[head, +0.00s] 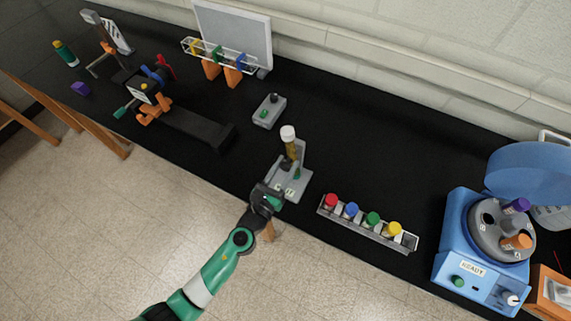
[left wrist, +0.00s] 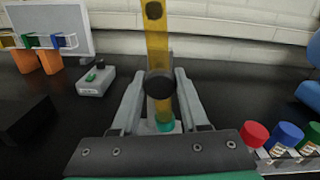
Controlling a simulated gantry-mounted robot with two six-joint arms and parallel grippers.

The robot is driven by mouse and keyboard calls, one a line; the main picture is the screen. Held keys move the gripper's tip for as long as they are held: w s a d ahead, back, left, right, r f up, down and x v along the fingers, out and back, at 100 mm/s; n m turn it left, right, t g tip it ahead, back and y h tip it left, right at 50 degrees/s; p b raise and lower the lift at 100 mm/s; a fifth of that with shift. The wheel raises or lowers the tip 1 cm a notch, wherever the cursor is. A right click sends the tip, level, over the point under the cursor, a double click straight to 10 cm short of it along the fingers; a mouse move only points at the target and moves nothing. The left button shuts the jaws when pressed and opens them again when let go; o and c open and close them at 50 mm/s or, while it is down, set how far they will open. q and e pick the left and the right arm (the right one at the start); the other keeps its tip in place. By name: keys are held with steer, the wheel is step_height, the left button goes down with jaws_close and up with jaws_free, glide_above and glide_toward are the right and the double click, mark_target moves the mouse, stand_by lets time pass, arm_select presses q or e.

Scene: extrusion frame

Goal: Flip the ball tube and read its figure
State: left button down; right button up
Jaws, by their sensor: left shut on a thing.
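The ball tube (head: 291,150) is an amber tube standing about upright on a grey stand (head: 303,181), with a white cap at its top. In the left wrist view the amber tube (left wrist: 157,48) shows a dark ball near the top edge of the picture and a green end at the bottom. A round dark knob (left wrist: 160,85) sits in front of its middle. My left gripper (head: 280,180) is at the stand's near side, its fingers (left wrist: 159,96) shut on the knob. I cannot read any figure on the tube. My right gripper is not in view.
A rack of coloured-cap vials (head: 365,224) lies right of the stand, and a blue centrifuge (head: 470,250) marked READY is farther right. A small grey box (head: 269,111) with a green button is behind left. A black-bedded device (head: 190,125) stands at left. The black bench behind the tube is clear.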

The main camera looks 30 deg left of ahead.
arm_select(q)
steer(key=shift+m, duration=0.8)
steer(key=shift+c, duration=2.1)
jaws_free()
steer(key=s+d, duration=0.1)
steer(key=s, duration=1)
steer(key=shift+s, duration=0.3)
